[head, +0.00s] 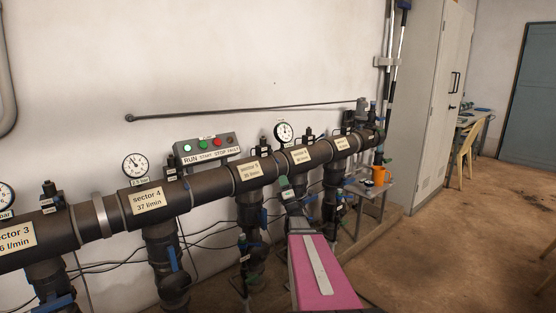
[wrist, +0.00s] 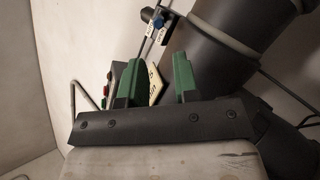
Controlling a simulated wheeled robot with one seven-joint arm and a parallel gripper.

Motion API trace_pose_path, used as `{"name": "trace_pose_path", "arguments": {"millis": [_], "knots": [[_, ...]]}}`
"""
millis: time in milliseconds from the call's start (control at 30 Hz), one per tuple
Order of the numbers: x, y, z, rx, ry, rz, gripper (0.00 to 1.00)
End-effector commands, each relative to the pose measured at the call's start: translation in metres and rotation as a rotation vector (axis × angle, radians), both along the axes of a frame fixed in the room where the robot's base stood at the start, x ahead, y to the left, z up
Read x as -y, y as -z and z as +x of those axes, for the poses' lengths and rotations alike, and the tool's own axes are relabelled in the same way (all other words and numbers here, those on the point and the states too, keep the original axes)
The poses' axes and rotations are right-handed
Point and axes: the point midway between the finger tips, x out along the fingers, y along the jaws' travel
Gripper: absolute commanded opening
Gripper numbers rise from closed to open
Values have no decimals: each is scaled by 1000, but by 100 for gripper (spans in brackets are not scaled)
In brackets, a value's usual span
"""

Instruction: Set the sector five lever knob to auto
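Sector 5's pipe appears to be the one with the partly unreadable label (head: 249,170), right of sector 4. A small dark valve with a white tag (head: 264,147) stands on top of it; its lever setting is too small to read. The wrist view shows a blue knob (wrist: 158,21) on a small valve with tags, beyond the fingers; I cannot read its position. My gripper (wrist: 157,72) has two green fingers, apart, with nothing between them. A cream label lies behind them. In the head view my gripper (head: 287,190) is small, in front of the pipe and below the valve.
A button panel (head: 207,149) with green and red buttons is on the wall left of sector 5. Gauges (head: 135,166) rise above the pipe. Blue-handled valves (head: 173,258) hang below. An orange cup (head: 378,175) stands on a small shelf. Floor at the right is open.

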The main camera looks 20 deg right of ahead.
Motion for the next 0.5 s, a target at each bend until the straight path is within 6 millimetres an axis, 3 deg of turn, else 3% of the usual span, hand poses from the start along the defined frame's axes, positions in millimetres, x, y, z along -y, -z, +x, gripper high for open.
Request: {"name": "trace_pose_path", "arguments": {"millis": [167,500], "knots": [[0,-11,10,11,1,-9,28],[-1,-50,54,10,0,-6,28]]}}
